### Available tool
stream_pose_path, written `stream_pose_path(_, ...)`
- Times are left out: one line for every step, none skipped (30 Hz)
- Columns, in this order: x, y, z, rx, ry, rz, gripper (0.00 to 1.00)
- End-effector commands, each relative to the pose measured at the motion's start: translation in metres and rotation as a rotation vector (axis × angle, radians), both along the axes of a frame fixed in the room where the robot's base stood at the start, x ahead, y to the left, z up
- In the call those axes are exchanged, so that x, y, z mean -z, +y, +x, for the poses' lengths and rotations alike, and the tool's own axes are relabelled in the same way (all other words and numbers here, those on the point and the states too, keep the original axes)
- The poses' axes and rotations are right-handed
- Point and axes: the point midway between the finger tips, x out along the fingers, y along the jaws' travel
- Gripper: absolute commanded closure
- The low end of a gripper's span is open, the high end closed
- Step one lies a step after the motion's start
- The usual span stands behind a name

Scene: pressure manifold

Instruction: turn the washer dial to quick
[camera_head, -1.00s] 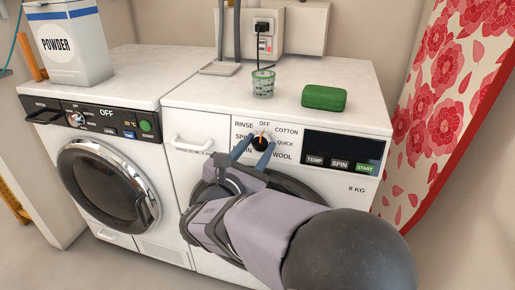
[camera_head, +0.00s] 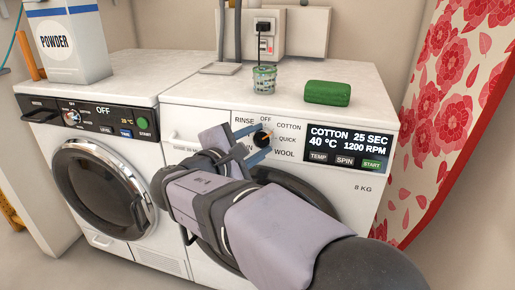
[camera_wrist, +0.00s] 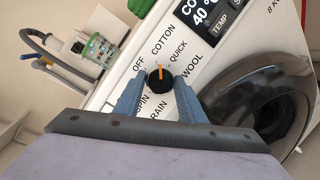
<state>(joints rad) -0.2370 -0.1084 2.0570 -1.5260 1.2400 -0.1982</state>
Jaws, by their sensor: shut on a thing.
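The washer dial (camera_head: 262,138) is a round black knob with an orange pointer on the right-hand machine's panel. My gripper (camera_wrist: 160,81) is shut on the dial, one blue-grey finger on each side. In the wrist view, the dial's orange pointer (camera_wrist: 160,70) points up towards the COTTON label (camera_wrist: 163,43). The QUICK label (camera_head: 287,139) is to the right of the dial, between COTTON and WOOL. The display (camera_head: 348,146) is lit and reads COTTON, 25 SEC, 40 °C, 1200 RPM. My gripper hides some of the labels at the lower left of the dial.
TEMP, SPIN and START buttons (camera_head: 371,164) lie below the display. A second machine (camera_head: 100,190) with a powder box (camera_head: 67,42) is at left. A floral curtain (camera_head: 455,110) hangs at right.

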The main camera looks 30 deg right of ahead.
Motion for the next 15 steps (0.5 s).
stream_pose_path(0.0023, -0.0001, -0.0001, 0.012, -0.034, 0.033, 0.86)
stream_pose_path(0.0022, -0.0003, -0.0002, 0.019, -0.052, 0.052, 0.86)
stream_pose_path(0.0020, -0.0003, -0.0001, 0.029, -0.079, 0.079, 0.86)
stream_pose_path(0.0018, -0.0003, -0.0001, 0.036, -0.098, 0.098, 0.86)
stream_pose_path(0.0019, -0.0003, -0.0001, 0.043, -0.117, 0.118, 0.86)
stream_pose_path(0.0013, -0.0003, 0.0000, 0.051, -0.143, 0.144, 0.86)
stream_pose_path(0.0014, -0.0004, 0.0000, 0.059, -0.161, 0.163, 0.86)
stream_pose_path(0.0013, -0.0005, 0.0000, 0.065, -0.181, 0.183, 0.86)
stream_pose_path(0.0009, -0.0005, 0.0000, 0.075, -0.206, 0.207, 0.86)
stream_pose_path(0.0011, -0.0006, 0.0000, 0.081, -0.224, 0.227, 0.86)
stream_pose_path(0.0006, -0.0007, 0.0000, 0.087, -0.243, 0.244, 0.86)
stream_pose_path(0.0006, -0.0008, 0.0000, 0.096, -0.265, 0.268, 0.86)
stream_pose_path(0.0005, -0.0009, 0.0000, 0.102, -0.282, 0.285, 0.86)
stream_pose_path(0.0000, -0.0010, -0.0001, 0.107, -0.299, 0.300, 0.86)
stream_pose_path(0.0000, -0.0011, -0.0001, 0.115, -0.320, 0.321, 0.86)
